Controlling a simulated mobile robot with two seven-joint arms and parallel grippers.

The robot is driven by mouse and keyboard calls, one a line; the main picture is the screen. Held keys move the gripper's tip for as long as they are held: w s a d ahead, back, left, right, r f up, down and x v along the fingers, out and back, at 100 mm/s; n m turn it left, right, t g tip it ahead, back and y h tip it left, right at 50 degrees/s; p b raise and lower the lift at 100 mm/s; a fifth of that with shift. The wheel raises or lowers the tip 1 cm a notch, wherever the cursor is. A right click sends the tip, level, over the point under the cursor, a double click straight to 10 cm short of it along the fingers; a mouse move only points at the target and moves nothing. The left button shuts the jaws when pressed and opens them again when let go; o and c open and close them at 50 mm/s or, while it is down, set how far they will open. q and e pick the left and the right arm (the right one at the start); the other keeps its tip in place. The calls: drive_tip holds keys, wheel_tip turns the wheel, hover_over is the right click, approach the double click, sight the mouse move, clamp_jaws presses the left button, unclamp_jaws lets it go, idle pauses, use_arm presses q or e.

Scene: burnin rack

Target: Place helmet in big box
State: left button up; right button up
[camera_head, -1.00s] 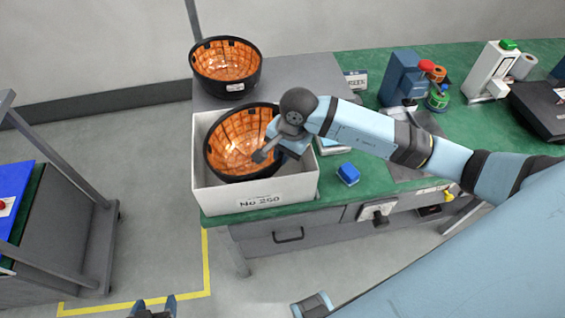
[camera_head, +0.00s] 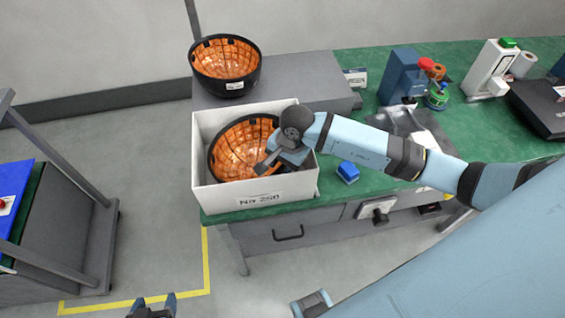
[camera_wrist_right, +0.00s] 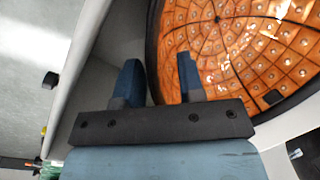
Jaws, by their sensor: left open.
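The black helmet with an orange ribbed inside (camera_head: 240,150) sits open side up within the white big box (camera_head: 255,197) on the bench. The helmet also fills the right of the right wrist view (camera_wrist_right: 235,50). My right gripper (camera_head: 264,169) is at the helmet's right edge, inside the box. In the right wrist view its fingers (camera_wrist_right: 160,75) stand apart, one on each side of the helmet's dark rim, with a gap to the inner finger. My left gripper (camera_head: 152,305) is open and empty at the bottom edge, away from the bench.
A second similar helmet (camera_head: 226,66) rests on the grey surface (camera_head: 300,85) behind the box. A small blue block (camera_head: 348,171) lies right of the box. A blue device (camera_head: 400,77) and other equipment stand farther right on the green bench. The floor in front is clear.

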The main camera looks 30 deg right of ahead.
drive_tip(key=shift+r, duration=0.15)
drive_tip(key=shift+r, duration=0.2)
wheel_tip(320, 180, up, 12)
drive_tip(key=s+d+b, duration=0.1)
drive_tip(key=d, duration=0.1)
drive_tip(key=shift+f, duration=0.25)
